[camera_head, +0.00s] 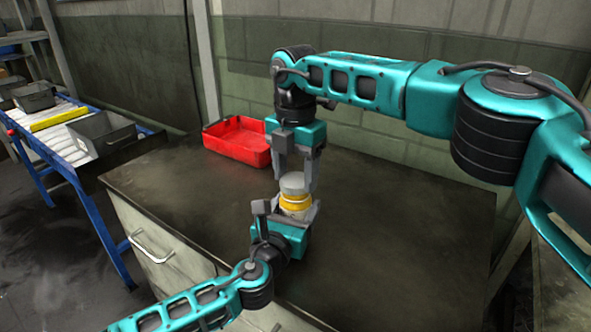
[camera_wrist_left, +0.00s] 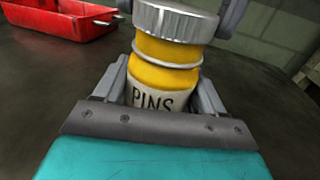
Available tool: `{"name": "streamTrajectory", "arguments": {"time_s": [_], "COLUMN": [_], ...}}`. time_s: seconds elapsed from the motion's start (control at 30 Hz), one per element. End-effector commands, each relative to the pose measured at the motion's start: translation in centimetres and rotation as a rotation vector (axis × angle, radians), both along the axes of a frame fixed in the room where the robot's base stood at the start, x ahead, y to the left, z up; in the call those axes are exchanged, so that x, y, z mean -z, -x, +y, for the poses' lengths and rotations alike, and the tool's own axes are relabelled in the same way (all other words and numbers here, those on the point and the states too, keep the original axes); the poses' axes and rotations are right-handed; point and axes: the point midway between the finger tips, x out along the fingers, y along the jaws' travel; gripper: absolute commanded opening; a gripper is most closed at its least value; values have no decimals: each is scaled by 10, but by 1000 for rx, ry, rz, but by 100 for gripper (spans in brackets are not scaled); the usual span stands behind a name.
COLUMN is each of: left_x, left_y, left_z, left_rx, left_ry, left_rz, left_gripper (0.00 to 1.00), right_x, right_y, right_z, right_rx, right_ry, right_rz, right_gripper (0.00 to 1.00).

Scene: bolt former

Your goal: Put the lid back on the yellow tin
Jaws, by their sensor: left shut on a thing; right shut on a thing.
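The yellow tin (camera_head: 296,204) stands on the dark worktop between the jaws of my left gripper (camera_head: 287,211), which is shut on its lower part. In the left wrist view the tin (camera_wrist_left: 166,75) shows a pale band reading "PINS". The grey ribbed lid (camera_head: 292,183) is at the tin's mouth, and it also shows in the left wrist view (camera_wrist_left: 176,22). My right gripper (camera_head: 296,181) comes down from above and is shut on the lid. I cannot tell whether the lid is fully seated.
A red tray (camera_head: 237,142) sits at the back left of the worktop (camera_head: 400,225). The worktop is clear to the right. A roller conveyor (camera_head: 62,138) with grey bins stands apart at the far left.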

Motion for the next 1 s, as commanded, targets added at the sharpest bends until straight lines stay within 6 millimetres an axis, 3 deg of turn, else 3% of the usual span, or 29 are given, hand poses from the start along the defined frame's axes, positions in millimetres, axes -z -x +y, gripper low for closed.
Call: {"name": "streamTrajectory", "arguments": {"time_s": [0.4,0.43,0.57,1.0], "left_x": [1,1,1,1], "left_y": [0,0,0,0], "left_z": [0,0,0,0], "left_rx": [0,0,0,0], "left_ry": [0,0,0,-1], "left_rz": [1,1,1,2], "left_gripper": [15,0,0,0], "right_x": [9,8,8,8], "right_y": [0,0,0,0], "right_z": [0,0,0,0], "right_rx": [0,0,53,819], "right_ry": [1,1,0,0], "right_rz": [1,-1,-1,-2], "right_gripper": [33,33,33,33]}}
